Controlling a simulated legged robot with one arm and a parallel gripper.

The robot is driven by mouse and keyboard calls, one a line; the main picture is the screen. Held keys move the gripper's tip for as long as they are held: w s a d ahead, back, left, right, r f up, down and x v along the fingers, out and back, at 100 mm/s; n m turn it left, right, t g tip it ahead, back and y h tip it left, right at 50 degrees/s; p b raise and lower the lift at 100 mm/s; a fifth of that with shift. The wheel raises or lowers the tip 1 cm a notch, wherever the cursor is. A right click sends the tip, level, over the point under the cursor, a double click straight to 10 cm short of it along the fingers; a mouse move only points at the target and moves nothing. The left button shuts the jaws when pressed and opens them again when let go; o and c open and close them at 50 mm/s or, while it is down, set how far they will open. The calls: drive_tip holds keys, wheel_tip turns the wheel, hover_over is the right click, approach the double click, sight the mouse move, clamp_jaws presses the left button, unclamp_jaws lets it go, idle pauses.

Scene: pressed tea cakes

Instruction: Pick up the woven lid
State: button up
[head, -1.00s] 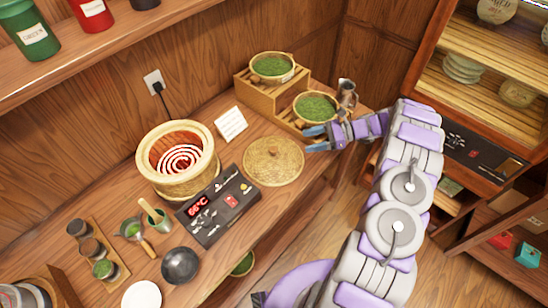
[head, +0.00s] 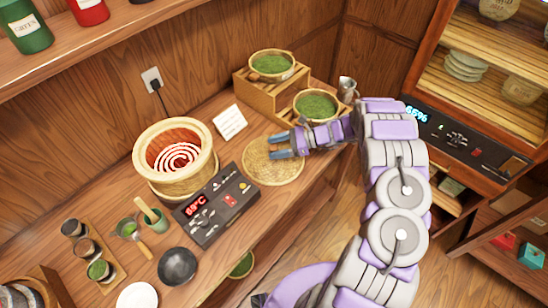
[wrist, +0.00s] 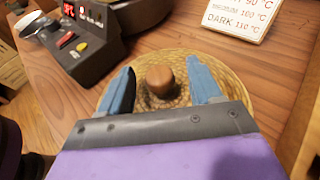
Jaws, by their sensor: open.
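The round woven lid (head: 273,172) lies flat on the wooden counter, right of the control panel. In the wrist view, the lid (wrist: 180,115) has a brown wooden knob (wrist: 160,80) at its middle. In the wrist view, the blue fingers of my gripper (wrist: 162,80) are open, one on each side of the knob with a gap to both. I cannot tell the exact height of the fingertips relative to the knob.
The steamer with a glowing coil (head: 175,158) stands left of the lid, behind the control panel (head: 215,206). A price-like temperature card (head: 230,121) stands behind the lid. Bowls of green tea (head: 316,105) sit on a wooden stand to the right. A metal cup (head: 347,88) is beside them.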

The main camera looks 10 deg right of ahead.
drive_tip(key=shift+a+f, duration=0.15)
drive_tip(key=shift+a, duration=0.5)
drive_tip(key=shift+c, duration=0.4)
drive_tip(key=shift+d, duration=0.2)
drive_tip(key=c, duration=0.4)
drive_tip(key=shift+a, duration=0.1)
clamp_jaws()
